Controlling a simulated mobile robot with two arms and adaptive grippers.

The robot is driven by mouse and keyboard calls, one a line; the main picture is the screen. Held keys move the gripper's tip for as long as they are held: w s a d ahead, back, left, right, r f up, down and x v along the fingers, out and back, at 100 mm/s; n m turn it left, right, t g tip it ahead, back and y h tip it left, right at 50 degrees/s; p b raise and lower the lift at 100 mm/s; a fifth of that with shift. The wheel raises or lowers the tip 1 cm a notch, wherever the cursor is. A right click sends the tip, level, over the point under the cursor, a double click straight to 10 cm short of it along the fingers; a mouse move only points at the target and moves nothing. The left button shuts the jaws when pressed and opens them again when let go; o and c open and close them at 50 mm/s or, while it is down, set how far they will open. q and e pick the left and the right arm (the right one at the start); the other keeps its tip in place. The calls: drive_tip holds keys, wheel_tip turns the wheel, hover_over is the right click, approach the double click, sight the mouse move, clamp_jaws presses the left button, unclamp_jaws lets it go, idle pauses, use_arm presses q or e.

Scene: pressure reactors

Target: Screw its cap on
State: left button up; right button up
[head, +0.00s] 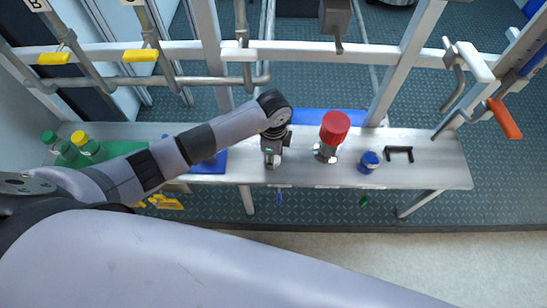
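My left gripper (272,158) points down over the middle of the metal bench (437,165). It is seen from above and is small, so whether it is open, shut or holding something cannot be told. A fitting with a large red top (335,125) and a metal lower part (325,153) stands on the bench just right of it, apart from it. A small blue capped piece (369,160) stands further right. At the far left are a green-capped bottle (52,140) and a yellow-capped bottle (82,140). Which cap the task means cannot be told. My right gripper is not in view.
A black bracket-like handle (399,150) lies on the right of the bench. A blue mat (318,117) lies at the back, and a green mat (120,150) at the left. Grey frame posts and pipes with yellow handles (140,56) and an orange handle (505,119) rise behind.

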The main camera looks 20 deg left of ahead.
use_arm(q)
drive_tip(key=shift+c, duration=1.3)
drive_tip(key=shift+r, duration=0.85)
wheel_tip(320, 180, up, 2)
drive_tip(key=shift+s, duration=0.15)
drive_tip(key=s+d, duration=0.2)
drive_tip(key=s, duration=0.6)
drive_tip(key=s+d, duration=0.3)
drive_tip(key=s, duration=0.6)
drive_tip(key=shift+b, duration=0.35)
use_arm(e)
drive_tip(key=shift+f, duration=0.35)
use_arm(q)
drive_tip(key=shift+f, duration=0.1)
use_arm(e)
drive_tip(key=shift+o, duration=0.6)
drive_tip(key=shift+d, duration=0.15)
